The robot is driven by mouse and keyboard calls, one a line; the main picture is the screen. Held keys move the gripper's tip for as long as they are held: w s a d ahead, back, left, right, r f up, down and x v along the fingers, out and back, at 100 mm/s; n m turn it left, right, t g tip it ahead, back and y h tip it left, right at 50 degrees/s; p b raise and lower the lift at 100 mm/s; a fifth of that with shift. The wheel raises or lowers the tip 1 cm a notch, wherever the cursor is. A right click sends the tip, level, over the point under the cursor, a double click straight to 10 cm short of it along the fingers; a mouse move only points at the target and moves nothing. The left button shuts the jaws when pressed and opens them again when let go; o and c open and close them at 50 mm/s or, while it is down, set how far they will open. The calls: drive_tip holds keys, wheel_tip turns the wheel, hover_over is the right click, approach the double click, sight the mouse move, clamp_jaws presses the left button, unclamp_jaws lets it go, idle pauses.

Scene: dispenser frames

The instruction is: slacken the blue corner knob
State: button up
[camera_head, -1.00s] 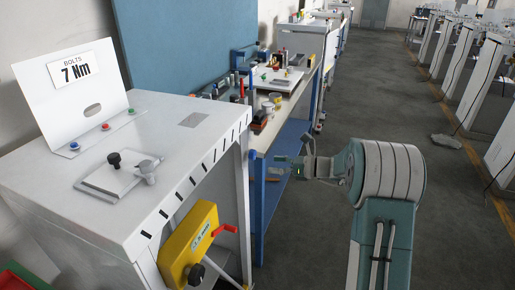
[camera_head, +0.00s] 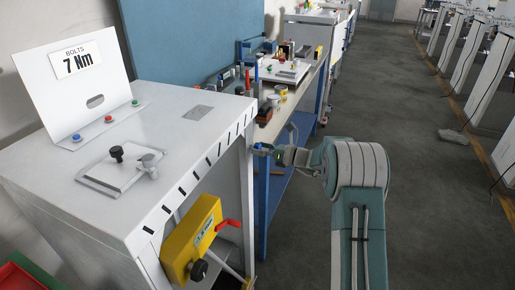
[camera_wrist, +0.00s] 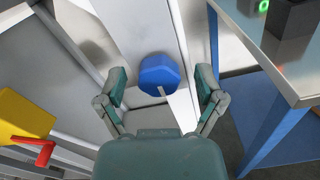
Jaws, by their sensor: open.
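The blue knob (camera_wrist: 158,72) shows in the wrist view as a faceted blue head with a small pale pointer at its lower edge. It sits against a pale upright post of the white cabinet. My gripper (camera_wrist: 161,80) is open, with one finger on each side of the knob in the picture and a visible gap to both. I cannot tell how far the fingertips are in front of the knob.
A yellow box (camera_head: 192,238) with a red crank (camera_head: 228,224) is on the cabinet's front, lower left of my gripper. A blue-framed workbench (camera_head: 288,120) with tools stands close behind and right. Free floor (camera_head: 420,200) lies to the right.

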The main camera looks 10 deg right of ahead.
drive_tip(key=shift+w+a, duration=0.2)
drive_tip(key=shift+a, duration=0.1)
drive_tip(key=c, duration=1.2)
drive_tip(key=shift+o, duration=0.2)
